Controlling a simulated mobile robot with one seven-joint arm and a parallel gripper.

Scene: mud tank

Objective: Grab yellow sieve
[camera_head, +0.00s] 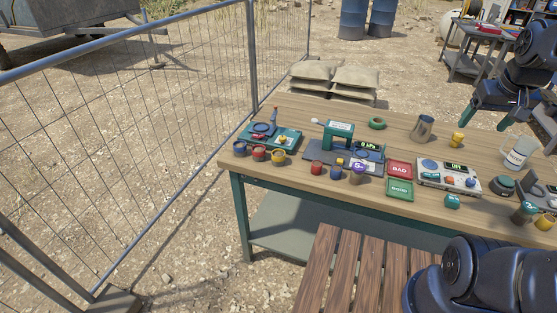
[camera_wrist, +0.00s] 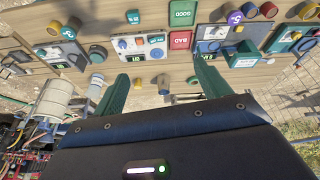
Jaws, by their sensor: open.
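Three small yellow round things show in the head view, and I cannot tell surely which is the sieve. One yellow cup-like piece (camera_head: 278,156) stands at the left end of the table beside a red and a blue one. A small yellow piece (camera_head: 457,138) stands alone toward the back right; in the wrist view this yellow piece (camera_wrist: 163,85) lies between the finger lines. A third yellow piece (camera_head: 545,221) is at the right front corner. My gripper (camera_head: 485,124) has green fingers spread open, empty, above the table's back right; it also shows in the wrist view (camera_wrist: 161,68).
A slatted bench (camera_head: 340,270) stands in front, a wire fence left.

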